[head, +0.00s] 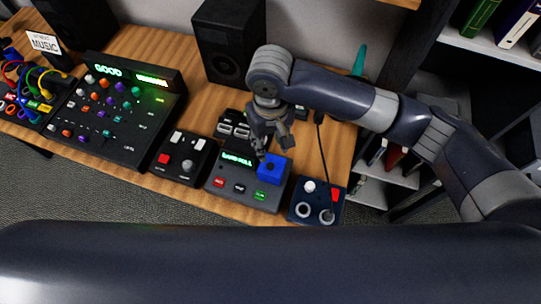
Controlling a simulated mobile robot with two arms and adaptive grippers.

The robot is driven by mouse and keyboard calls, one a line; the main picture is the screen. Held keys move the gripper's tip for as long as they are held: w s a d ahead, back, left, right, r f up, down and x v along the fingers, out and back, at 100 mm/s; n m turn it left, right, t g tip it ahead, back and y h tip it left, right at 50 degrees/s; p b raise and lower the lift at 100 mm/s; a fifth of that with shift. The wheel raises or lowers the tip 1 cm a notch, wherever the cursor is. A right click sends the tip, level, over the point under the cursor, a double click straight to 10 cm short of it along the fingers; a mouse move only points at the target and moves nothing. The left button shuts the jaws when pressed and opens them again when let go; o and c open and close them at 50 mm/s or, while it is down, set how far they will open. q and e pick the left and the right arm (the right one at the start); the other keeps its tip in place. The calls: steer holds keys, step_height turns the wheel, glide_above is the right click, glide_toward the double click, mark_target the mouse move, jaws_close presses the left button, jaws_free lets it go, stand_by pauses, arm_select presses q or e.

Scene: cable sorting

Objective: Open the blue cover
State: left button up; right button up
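The blue cover (272,168) is a small blue block at the right of a grey box with a green lit display and several coloured buttons. It looks closed. My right gripper (266,147) points down just above and behind the cover, with its fingers close to the cover's upper left edge. I cannot tell whether it touches the cover. The fingers look small and partly overlap, so their opening is unclear. My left gripper is not in view.
A black mixer (110,115) and a small black switch box (182,160) stand to the left. A dark blue joystick box (316,203) is at the right front. A black speaker (230,45) stands behind. Patch cables (40,82) lie far left.

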mark_target(270, 165)
step_height(270, 165, down, 10)
steer(key=shift+s+r+p, duration=0.1)
steer(key=shift+p, duration=0.55)
jaws_close()
